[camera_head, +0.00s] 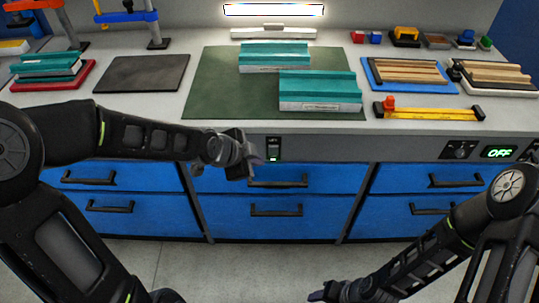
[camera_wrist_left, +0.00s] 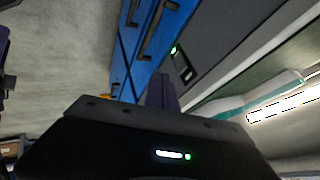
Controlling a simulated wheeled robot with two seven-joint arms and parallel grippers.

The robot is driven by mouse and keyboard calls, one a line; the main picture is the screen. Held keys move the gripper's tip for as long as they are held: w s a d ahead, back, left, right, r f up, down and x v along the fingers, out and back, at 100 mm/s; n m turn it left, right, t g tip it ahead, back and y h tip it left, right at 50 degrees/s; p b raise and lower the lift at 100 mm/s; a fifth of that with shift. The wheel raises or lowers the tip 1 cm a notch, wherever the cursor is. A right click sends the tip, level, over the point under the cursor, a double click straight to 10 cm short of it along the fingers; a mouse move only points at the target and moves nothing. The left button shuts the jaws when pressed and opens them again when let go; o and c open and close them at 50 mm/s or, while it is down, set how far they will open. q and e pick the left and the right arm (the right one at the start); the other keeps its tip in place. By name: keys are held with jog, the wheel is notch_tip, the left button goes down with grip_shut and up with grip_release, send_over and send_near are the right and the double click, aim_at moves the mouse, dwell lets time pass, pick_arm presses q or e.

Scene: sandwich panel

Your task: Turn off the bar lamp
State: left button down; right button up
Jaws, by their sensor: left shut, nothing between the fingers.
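The bar lamp (camera_head: 273,10) glows bright white at the back of the bench, and it also shows at the right of the left wrist view (camera_wrist_left: 285,104). A rocker switch (camera_head: 273,148) with a green light sits on the grey front panel of the bench. The same switch is in the left wrist view (camera_wrist_left: 183,66). My left gripper (camera_head: 256,160) is shut and empty, just left of the switch in the head view; I cannot tell whether it touches. My right gripper (camera_head: 322,292) is low in front of the drawers, and its fingers are too small to judge.
A knob (camera_head: 459,150) and a green "OFF" display (camera_head: 499,152) are on the panel at right. Blue drawers with dark handles (camera_head: 276,210) lie below. Teal-topped panels (camera_head: 318,88) rest on a green mat (camera_head: 212,95). A yellow bar tool (camera_head: 430,113) lies near the front edge.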

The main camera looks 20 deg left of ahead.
aim_at(276, 152)
pick_arm(q)
jog(key=shift+w+d+f+b, duration=0.2)
jog(key=shift+w+f+b, duration=0.45)
jog(key=shift+w+f, duration=0.6)
jog(key=shift+w+d+f+b, duration=0.25)
jog(key=shift+w+f+b, duration=0.5)
jog(key=shift+w, duration=0.9)
jog(key=shift+w+d+f+b, duration=0.2)
jog(key=shift+w+f+b, duration=0.4)
jog(key=shift+w+f, duration=0.65)
pick_arm(e)
jog(key=shift+f, duration=2.55)
pick_arm(q)
jog(key=shift+w+r, duration=0.2)
jog(key=shift+r, duration=0.05)
pick_arm(e)
jog(key=shift+r, duration=0.1)
pick_arm(q)
jog(key=shift+w+a+r+p, duration=0.1)
jog(key=shift+w+r+p, duration=0.2)
jog(key=shift+p, duration=0.85)
jog(key=shift+f+g, duration=0.15)
jog(key=shift+g, duration=0.15)
jog(key=shift+f, duration=0.1)
pick_arm(e)
notch_tip(276, 152, up, 2)
jog(key=shift+r, duration=0.15)
